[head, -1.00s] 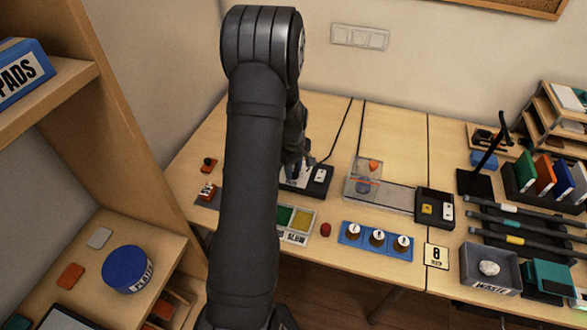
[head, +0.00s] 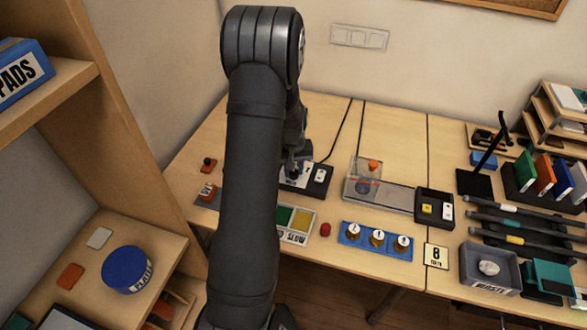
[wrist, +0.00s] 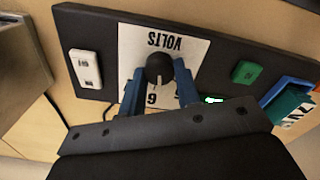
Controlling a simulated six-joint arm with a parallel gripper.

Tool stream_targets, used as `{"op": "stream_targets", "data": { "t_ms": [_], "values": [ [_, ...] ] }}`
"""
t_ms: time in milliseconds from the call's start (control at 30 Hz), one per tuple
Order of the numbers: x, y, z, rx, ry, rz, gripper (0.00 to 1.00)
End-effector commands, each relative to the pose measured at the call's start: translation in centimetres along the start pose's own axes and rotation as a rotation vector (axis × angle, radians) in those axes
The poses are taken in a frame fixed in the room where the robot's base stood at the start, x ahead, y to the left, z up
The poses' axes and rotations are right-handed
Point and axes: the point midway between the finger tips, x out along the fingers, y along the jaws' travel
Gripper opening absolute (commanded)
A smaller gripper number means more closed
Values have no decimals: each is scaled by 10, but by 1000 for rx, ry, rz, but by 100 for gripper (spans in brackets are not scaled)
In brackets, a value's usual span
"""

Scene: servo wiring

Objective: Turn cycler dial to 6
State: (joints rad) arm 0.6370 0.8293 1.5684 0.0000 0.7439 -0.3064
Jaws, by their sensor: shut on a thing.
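The dial (wrist: 159,68) is a round black knob with a white pointer line on a white plate (wrist: 131,50). The plate is printed VOLTS, upside down in the wrist view. The pointer aims down in the picture toward a digit on the plate; I cannot tell for sure whether it reads 6 or 9. My gripper (wrist: 160,82) has its blue fingers on either side of the knob and is shut on it. In the head view, my gripper (head: 294,168) is over the dark dial box (head: 318,190), and my arm hides part of it.
A white switch (wrist: 85,69) and a green button (wrist: 245,72) sit on the same dark panel. To the right in the head view are a clear-sided station (head: 364,178), a blue strip of knobs (head: 350,240) and a second black box (head: 433,206).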

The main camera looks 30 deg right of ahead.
Motion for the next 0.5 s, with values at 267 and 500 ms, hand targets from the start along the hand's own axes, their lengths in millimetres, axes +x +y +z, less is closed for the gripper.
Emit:
{"op": "stream_targets", "data": {
  "t_ms": [267, 500],
  "values": [
    [0, 0, 0, 139, 1, 0, 7],
    [0, 0, 0, 188, 1, 0, 7]
  ]
}}
